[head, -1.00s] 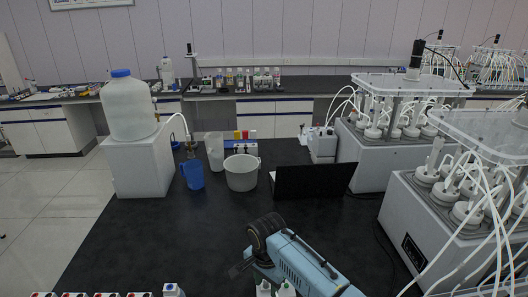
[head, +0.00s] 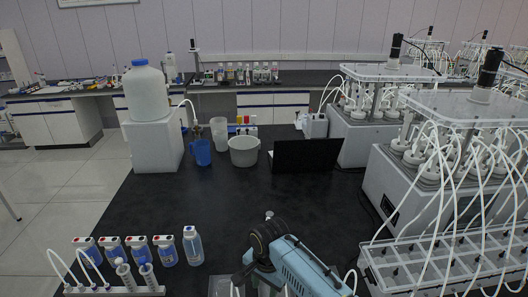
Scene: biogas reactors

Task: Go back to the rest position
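Neither of my grippers nor my arms show in the head view. The black bench (head: 215,212) lies in front of me. A light blue device with a black round head (head: 300,268) lies at the bench's near middle. Nothing in view shows what my grippers hold.
Blue-labelled bottles (head: 192,246) and a white tube rack (head: 115,291) stand near left. A blue jug (head: 201,153), white bucket (head: 243,151) and large jug (head: 146,92) on a white box (head: 153,146) are farther back. Reactor units (head: 400,190) line the right. The bench's middle is clear.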

